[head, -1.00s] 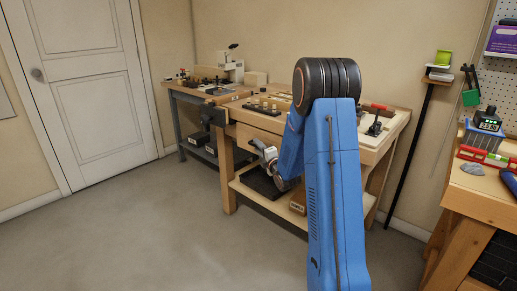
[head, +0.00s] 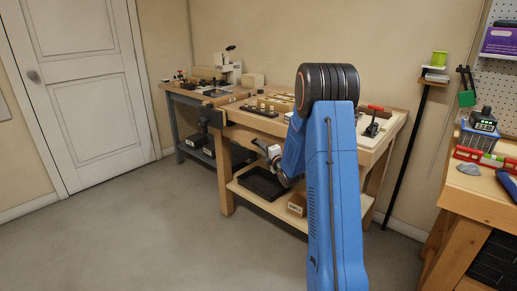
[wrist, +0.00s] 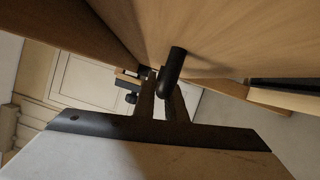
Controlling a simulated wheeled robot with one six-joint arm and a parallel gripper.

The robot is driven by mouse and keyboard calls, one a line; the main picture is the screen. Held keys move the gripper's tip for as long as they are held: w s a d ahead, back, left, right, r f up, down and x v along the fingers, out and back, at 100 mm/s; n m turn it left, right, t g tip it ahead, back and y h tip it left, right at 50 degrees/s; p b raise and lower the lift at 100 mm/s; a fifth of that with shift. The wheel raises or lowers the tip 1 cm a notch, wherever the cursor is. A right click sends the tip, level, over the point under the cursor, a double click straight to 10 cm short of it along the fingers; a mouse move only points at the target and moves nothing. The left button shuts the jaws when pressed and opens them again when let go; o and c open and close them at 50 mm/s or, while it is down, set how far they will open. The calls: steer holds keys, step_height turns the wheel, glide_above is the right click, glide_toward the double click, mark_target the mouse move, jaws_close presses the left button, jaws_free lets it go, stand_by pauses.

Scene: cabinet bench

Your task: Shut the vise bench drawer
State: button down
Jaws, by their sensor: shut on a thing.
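The vise bench (head: 250,122) is the wooden workbench in the middle of the head view, with the dark vise (head: 212,117) at its left end. The drawer front is under the bench top, largely in shadow and partly hidden by my blue arm. In the wrist view the wooden drawer front (wrist: 225,40) fills the top, with a dark bar handle (wrist: 176,63) on it. My gripper (wrist: 160,90) is shut on this handle. In the head view my gripper (head: 262,147) is just below the bench's front edge. How far the drawer stands out is hard to tell.
A lower shelf (head: 243,196) holds a dark tray and a small box (head: 297,204). A grey bench (head: 175,120) adjoins on the left. Another workbench (head: 470,205) stands at the right. The floor in front and to the left is clear.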

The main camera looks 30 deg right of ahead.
steer(key=c, duration=1.8)
jaws_free()
steer(key=shift+d, duration=0.3)
steer(key=s, duration=0.5)
steer(key=s+f, duration=0.1)
steer(key=s, duration=1.1)
steer(key=shift+s+a+f, duration=0.1)
steer(key=shift+a+f, duration=0.05)
steer(key=shift+a, duration=0.2)
